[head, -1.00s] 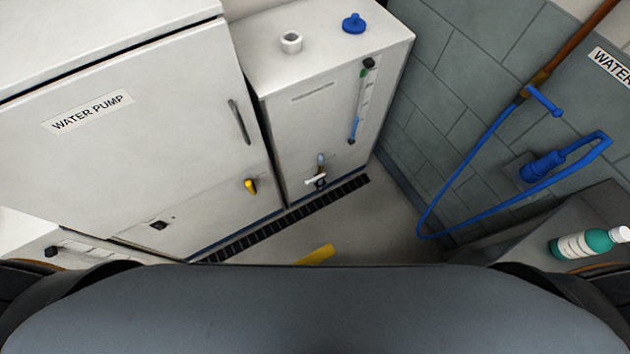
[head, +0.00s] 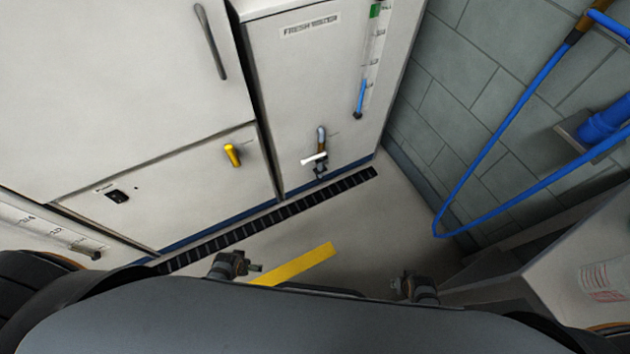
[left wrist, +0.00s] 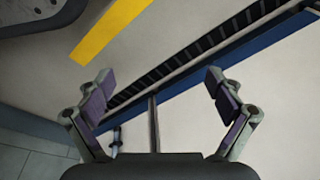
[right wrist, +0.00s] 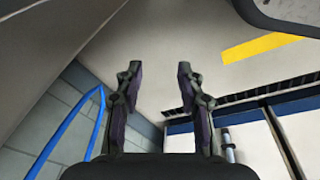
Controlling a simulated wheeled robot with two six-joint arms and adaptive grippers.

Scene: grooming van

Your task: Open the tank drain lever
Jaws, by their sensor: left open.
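In the head view, a small tap with a white lever (head: 314,160) is low on the front of the white fresh water tank (head: 290,90). The lever lies roughly crosswise under a metal spout. My left gripper (head: 246,268) is low near the front of my base, and its fingers stand wide apart and empty in the left wrist view (left wrist: 160,92). My right gripper (head: 410,285) is also low, to the right, with its fingers apart and empty in the right wrist view (right wrist: 160,75). Both are well short of the tap. The lever's exact angle is hard to tell.
A yellow handle (head: 232,155) is on the white cabinet (head: 110,90) left of the tank. A dark floor grate (head: 270,218) runs along their base. A yellow floor strip (head: 295,266) lies before me. A blue hose (head: 500,130) hangs on the right wall.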

